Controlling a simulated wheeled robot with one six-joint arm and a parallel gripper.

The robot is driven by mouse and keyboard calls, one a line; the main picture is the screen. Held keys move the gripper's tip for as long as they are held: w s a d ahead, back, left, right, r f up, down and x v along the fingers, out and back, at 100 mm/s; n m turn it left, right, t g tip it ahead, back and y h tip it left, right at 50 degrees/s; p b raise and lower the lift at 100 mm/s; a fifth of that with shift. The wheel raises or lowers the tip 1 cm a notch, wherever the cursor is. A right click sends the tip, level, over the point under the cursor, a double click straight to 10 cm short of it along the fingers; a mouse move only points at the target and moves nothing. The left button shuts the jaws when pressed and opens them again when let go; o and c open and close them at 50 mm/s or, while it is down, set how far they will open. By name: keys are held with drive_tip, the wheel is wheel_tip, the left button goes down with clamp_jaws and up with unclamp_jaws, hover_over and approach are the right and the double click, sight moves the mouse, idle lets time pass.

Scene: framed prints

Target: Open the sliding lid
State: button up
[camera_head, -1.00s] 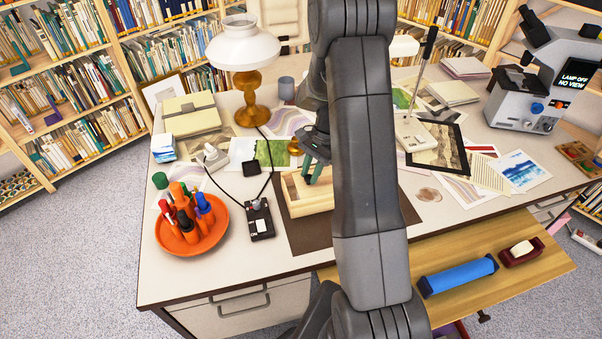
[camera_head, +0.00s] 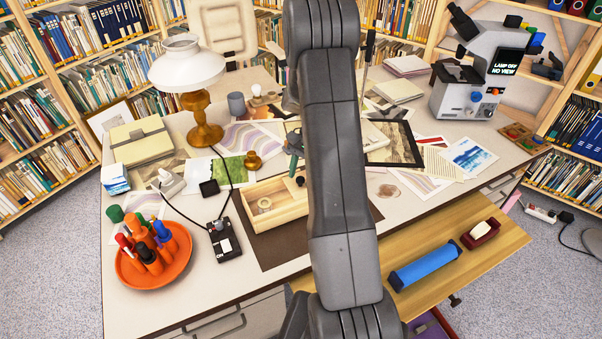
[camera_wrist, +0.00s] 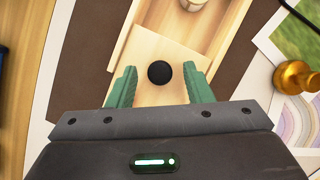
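The pale wooden box (camera_head: 277,218) sits on a brown mat on the desk. Its left part is uncovered and shows a pale round roll (camera_head: 264,204) inside, which also shows at the top of the wrist view (camera_wrist: 193,4). The lid (camera_wrist: 158,93) has a black round knob (camera_wrist: 159,72), also visible in the head view (camera_head: 300,181); my arm hides the box's right end there. My gripper (camera_wrist: 159,74) has its green fingers spread, one on each side of the knob in the wrist view, with gaps. In the head view the fingers appear above and behind the knob, holding nothing.
A black control box (camera_head: 226,240) with a cable and an orange tray (camera_head: 153,267) of markers stand left of the mat. A brass weight (camera_head: 253,160) and an oil lamp (camera_head: 195,90) stand behind. A drawer (camera_head: 470,225) sticks out at front right.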

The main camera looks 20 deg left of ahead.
drive_tip(key=v, duration=1.4)
drive_tip(key=shift+b, duration=0.45)
drive_tip(key=shift+f, duration=0.15)
drive_tip(key=p+x, duration=0.1)
drive_tip(key=x, duration=1.2)
drive_tip(key=shift+s+f, duration=0.15)
drive_tip(key=shift+s, duration=0.05)
drive_tip(key=shift+s+a+f, duration=0.15)
drive_tip(key=shift+s+a, duration=0.35)
drive_tip(key=shift+a, duration=0.15)
drive_tip(key=shift+s+a, duration=0.35)
